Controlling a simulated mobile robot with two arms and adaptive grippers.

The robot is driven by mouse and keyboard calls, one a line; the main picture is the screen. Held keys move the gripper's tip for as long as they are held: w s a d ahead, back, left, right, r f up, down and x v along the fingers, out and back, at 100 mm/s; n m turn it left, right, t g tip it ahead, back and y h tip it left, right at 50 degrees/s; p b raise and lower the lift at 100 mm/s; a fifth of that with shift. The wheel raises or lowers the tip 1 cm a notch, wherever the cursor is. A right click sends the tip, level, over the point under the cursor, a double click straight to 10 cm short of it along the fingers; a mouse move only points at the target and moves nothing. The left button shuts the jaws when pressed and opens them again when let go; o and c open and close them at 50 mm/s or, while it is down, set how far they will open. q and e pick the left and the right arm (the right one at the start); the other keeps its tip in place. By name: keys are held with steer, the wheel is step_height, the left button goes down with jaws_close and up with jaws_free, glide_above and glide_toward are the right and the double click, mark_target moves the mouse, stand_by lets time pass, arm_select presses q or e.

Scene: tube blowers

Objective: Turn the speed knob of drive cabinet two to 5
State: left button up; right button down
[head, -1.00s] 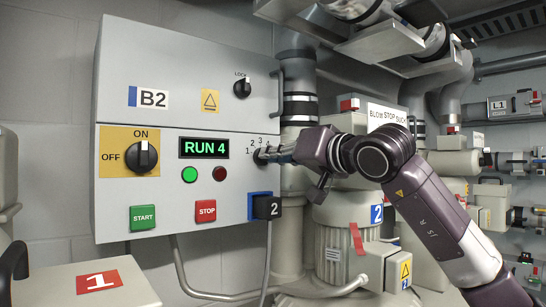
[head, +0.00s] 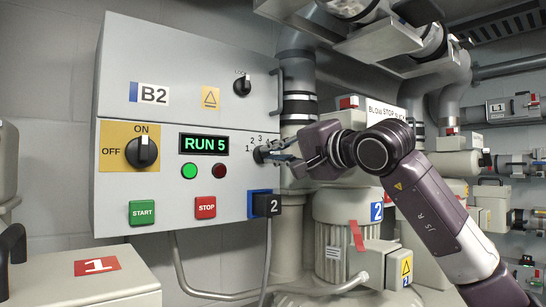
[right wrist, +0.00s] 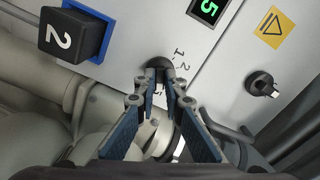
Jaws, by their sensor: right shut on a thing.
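In the right wrist view the knob (right wrist: 156,63) is between my fingertips. My right gripper (head: 273,156) is shut on the knob, and its fingers hide part of the dial. My left gripper is not in view.
The cabinet also has an ON/OFF switch (head: 142,152), a START button (head: 142,212), a STOP button (head: 205,207) and a LOCK switch (head: 242,86). A blower motor (head: 345,225) stands below my right arm. A box marked 1 (head: 60,283) is at lower left.

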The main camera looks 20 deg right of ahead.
steer(key=shift+d+m, duration=0.1)
steer(key=shift+m, duration=0.4)
steer(key=c, duration=2)
jaws_free()
steer(key=shift+d, duration=0.1)
steer(key=v, duration=1.2)
